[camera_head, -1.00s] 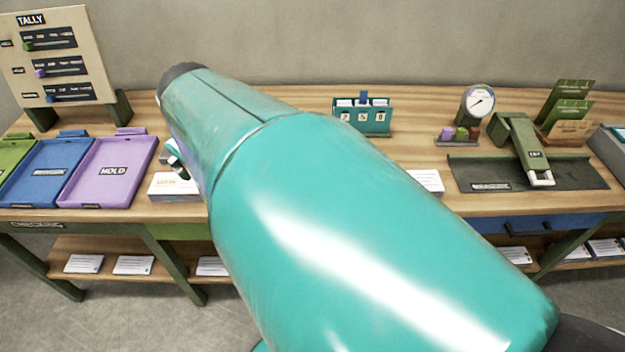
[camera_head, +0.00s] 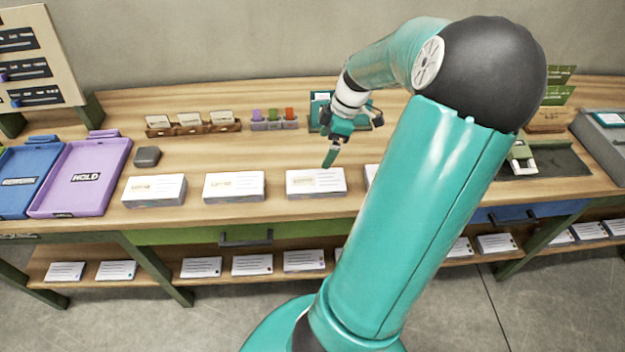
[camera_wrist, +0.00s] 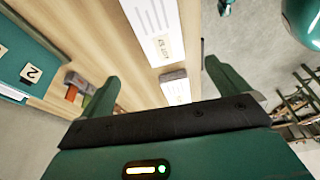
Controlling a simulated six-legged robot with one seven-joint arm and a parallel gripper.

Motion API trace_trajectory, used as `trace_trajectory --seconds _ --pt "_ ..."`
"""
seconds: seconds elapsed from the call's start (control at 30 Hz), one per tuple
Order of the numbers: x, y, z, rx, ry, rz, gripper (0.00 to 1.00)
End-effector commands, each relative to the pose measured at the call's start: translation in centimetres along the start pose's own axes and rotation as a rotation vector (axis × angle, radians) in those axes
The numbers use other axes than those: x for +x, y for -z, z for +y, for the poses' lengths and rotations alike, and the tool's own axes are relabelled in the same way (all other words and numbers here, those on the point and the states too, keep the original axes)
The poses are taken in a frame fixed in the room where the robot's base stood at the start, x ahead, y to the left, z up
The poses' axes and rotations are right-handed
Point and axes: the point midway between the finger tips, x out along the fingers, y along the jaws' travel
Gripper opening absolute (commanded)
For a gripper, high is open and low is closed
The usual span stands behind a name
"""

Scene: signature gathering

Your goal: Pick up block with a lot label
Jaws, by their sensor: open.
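A row of white paper blocks with small printed labels lies along the table's front: one at the left (camera_head: 154,190), one beside it (camera_head: 234,186), one in the middle (camera_head: 316,183), and one mostly behind my arm (camera_head: 371,175). The label print is too small to read surely. My gripper (camera_head: 354,143) is open and empty, above the table just behind the middle block. In the wrist view, my open fingers (camera_wrist: 160,76) spread over the table, with one white block (camera_wrist: 152,30) beyond them and another (camera_wrist: 176,91) partly between them.
A purple HOLD tray (camera_head: 84,178) and a blue tray (camera_head: 30,181) lie at the left. A dark pad (camera_head: 147,156), a card rack (camera_head: 193,123) and small coloured stamps (camera_head: 273,119) stand behind the blocks. A teal number holder (camera_head: 320,101) is behind my gripper.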

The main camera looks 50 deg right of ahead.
Motion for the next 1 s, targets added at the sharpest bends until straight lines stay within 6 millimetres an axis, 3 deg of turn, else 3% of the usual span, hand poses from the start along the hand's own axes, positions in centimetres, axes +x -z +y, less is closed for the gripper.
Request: trace_trajectory --seconds 0.1,0.23,0.6,1.0 --pt "-0.4 -2.6 0.1 -0.038 0.002 0.054 1.0" --pt "-0.2 -3.5 0.2 -0.064 0.002 0.076 1.0" --pt "6.2 -3.0 0.2 -0.067 0.006 0.078 1.0" --pt "10.4 -2.3 -0.1 -0.067 0.006 0.077 1.0"
